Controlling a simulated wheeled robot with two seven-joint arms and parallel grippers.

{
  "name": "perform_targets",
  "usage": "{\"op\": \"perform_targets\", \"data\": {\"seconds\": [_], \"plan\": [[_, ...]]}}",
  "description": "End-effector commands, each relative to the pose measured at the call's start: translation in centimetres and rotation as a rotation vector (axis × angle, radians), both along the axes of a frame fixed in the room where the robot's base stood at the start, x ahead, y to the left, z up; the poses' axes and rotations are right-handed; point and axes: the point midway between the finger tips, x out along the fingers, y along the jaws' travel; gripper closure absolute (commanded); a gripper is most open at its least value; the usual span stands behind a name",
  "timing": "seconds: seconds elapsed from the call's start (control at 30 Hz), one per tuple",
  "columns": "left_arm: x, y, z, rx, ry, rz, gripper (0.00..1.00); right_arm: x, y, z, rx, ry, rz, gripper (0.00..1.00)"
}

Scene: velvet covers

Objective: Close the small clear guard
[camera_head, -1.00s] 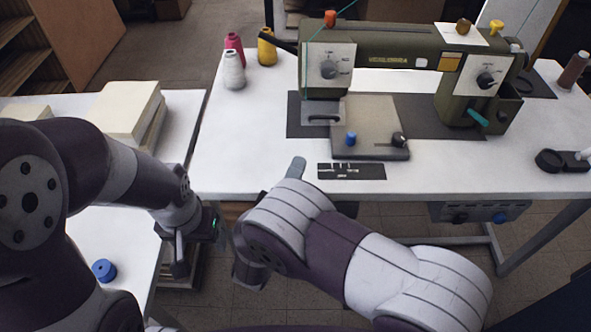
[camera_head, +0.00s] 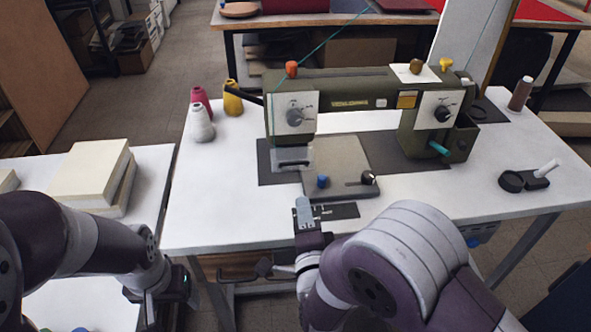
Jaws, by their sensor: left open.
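The small clear guard (camera_head: 292,157) is a see-through pane below the left head of the olive-green sewing machine (camera_head: 352,92). I cannot tell from this view how far open it stands. My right gripper (camera_head: 303,208) points at the machine from the table's front edge. It is just in front of the grey machine bed (camera_head: 338,155), below the guard and apart from it. Its fingers overlap in the view, so its opening is unclear. My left gripper (camera_head: 160,308) is open and low on the left, away from the machine, partly hidden by its arm.
A blue knob (camera_head: 323,181) and a black knob (camera_head: 368,177) stand on the bed's front. A dark labelled strip (camera_head: 338,211) lies beside my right gripper. Thread cones (camera_head: 202,122) stand left on the white table (camera_head: 215,200). A magnifier (camera_head: 512,181) lies right.

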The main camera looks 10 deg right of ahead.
Motion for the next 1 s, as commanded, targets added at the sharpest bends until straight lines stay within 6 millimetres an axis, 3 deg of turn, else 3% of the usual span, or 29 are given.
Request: {"op": "perform_targets", "data": {"seconds": [0.17, 0.6, 0.8, 1.0], "plan": [[0.0, 0.0, 0.0, 0.0, 0.0, 0.0, 0.26, 0.8, 0.0, -0.1, 0.138, 0.003, -0.003, 0.79], [0.0, 0.0, -0.4, 0.0, 0.0, 0.0, 0.26, 10.9, -0.1, -0.1, 0.136, 0.001, -0.003, 0.79], [0.0, 0.0, -0.5, 0.0, 0.0, 0.0, 0.26, 12.6, 0.0, 0.0, 0.135, 0.001, -0.003, 0.79], [0.0, 0.0, -0.5, 0.0, 0.0, 0.0, 0.26, 12.8, 0.0, 0.0, 0.134, 0.002, -0.003, 0.79]]}}
